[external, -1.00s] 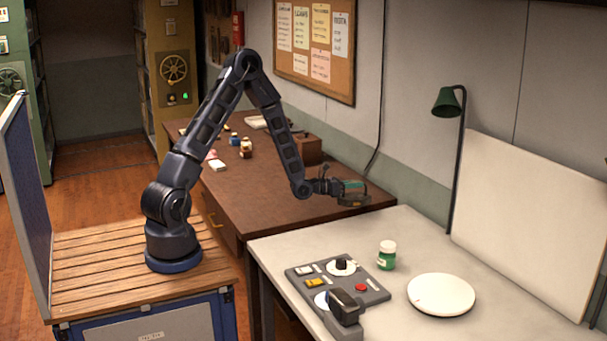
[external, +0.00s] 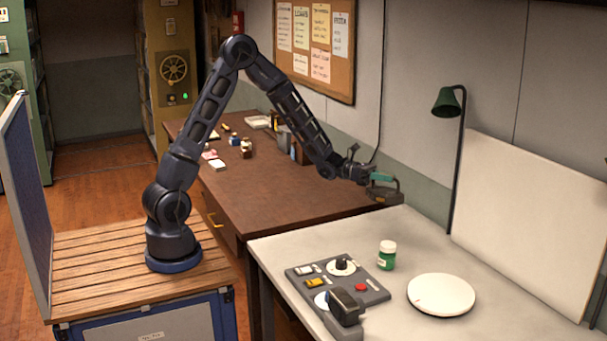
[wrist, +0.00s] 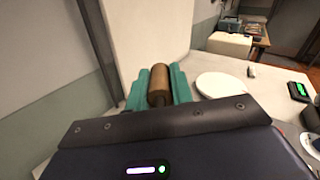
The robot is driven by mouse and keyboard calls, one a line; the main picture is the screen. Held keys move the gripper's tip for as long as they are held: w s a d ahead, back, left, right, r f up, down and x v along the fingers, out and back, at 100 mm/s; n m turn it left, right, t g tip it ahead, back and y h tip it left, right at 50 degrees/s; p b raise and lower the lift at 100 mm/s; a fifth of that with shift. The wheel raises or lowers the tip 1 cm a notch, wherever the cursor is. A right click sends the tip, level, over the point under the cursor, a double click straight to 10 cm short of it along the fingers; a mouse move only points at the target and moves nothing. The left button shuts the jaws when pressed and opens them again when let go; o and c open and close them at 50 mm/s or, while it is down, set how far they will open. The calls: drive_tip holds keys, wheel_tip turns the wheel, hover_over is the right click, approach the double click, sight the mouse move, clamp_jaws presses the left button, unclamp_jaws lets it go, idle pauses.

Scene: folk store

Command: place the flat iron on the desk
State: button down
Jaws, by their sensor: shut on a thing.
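My gripper (external: 380,179) is shut on the flat iron (external: 385,196), a dark iron whose body hangs below the teal fingers in the external view. In the wrist view, the iron's brown wooden handle (wrist: 159,84) is between the teal fingers of my gripper (wrist: 160,88); its body is hidden there. The iron is held in the air near where the brown desk (external: 300,195) meets the pale worktable (external: 420,245). I cannot tell its exact height above them.
Small bottles (external: 240,143) and cards stand at the desk's far left. The desk's middle is clear.

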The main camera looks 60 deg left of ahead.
drive_tip(key=s+d+r+m+g+h, duration=0.2)
drive_tip(key=s+d+r+g, duration=0.1)
drive_tip(key=d, duration=0.4)
drive_tip(key=f, duration=1.9)
drive_tip(key=shift+s+f, duration=0.2)
drive_tip(key=shift+f, duration=0.1)
drive_tip(key=c, duration=1.2)
unclamp_jaws()
drive_tip(key=shift+f, duration=0.1)
drive_tip(key=shift+c, duration=0.2)
